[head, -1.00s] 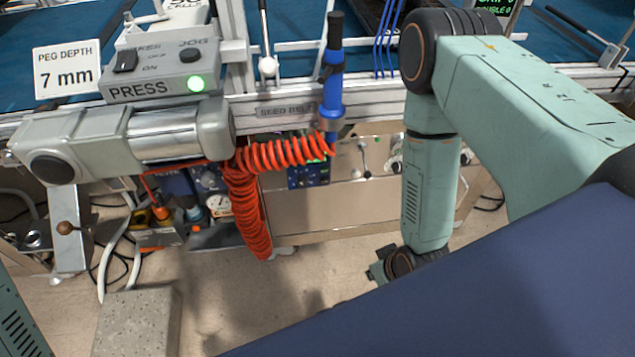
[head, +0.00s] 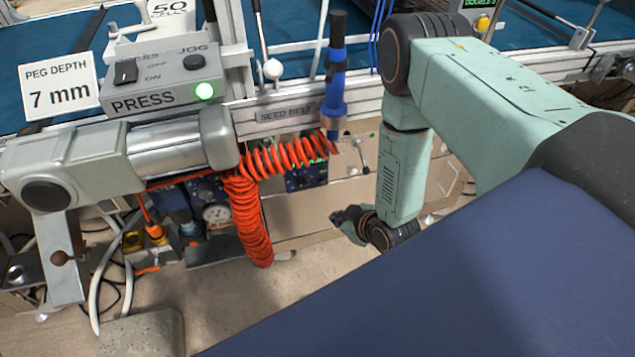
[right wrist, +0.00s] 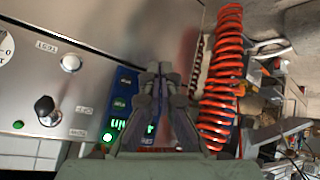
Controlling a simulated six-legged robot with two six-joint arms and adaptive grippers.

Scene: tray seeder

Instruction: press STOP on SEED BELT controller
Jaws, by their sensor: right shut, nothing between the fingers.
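The SEED BELT label (head: 285,114) is on the rail in the head view. Below it, partly behind the orange hose, is a blue controller (head: 308,177) with a green display. In the right wrist view the blue controller (right wrist: 124,84) shows lit green digits and small buttons; the fingers cover part of it, and I cannot read a STOP mark. My right gripper (head: 345,215) is below and right of the controller in the head view. In the right wrist view its fingers (right wrist: 160,72) are together and empty, in front of the controller's right part. My left gripper is not in view.
A coiled orange hose (head: 247,215) hangs left of the controller, close beside the fingers in the right wrist view (right wrist: 222,85). A blue tool (head: 334,85) hangs above. A grey PRESS box (head: 165,85) and black knob (right wrist: 45,108) are nearby.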

